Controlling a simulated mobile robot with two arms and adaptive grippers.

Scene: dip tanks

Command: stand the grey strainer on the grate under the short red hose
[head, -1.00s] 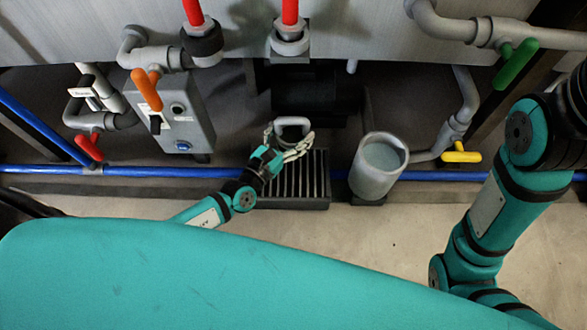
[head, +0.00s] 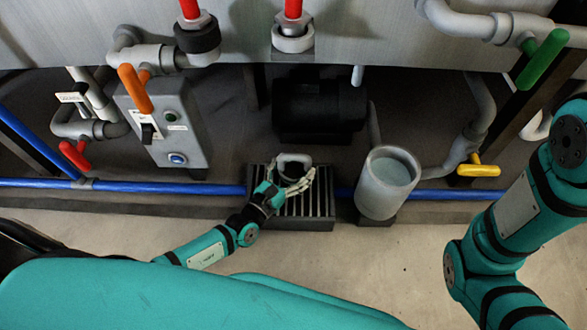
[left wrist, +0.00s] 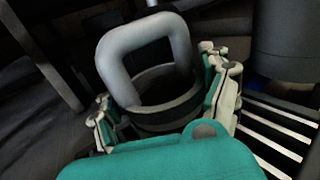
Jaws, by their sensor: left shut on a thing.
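The grey strainer (head: 294,160) is a small round cup with a thick looped handle. My left gripper (head: 290,182) is shut around its body; the left wrist view shows the strainer (left wrist: 165,118) between the fingers, handle up. It is over the back part of the dark slatted grate (head: 319,204); whether it touches the bars I cannot tell. The grate's bars (left wrist: 283,128) show at right in the left wrist view. Two red hoses (head: 190,8) (head: 293,8) enter from the top, both cut off, so I cannot compare lengths. My right gripper is out of view.
A grey cylindrical container (head: 387,183) stands right of the grate. A grey control box (head: 178,130) is to the left. A blue pipe (head: 130,185) runs along the floor, and a black motor (head: 320,105) sits behind the grate. Valve handles hang at both sides.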

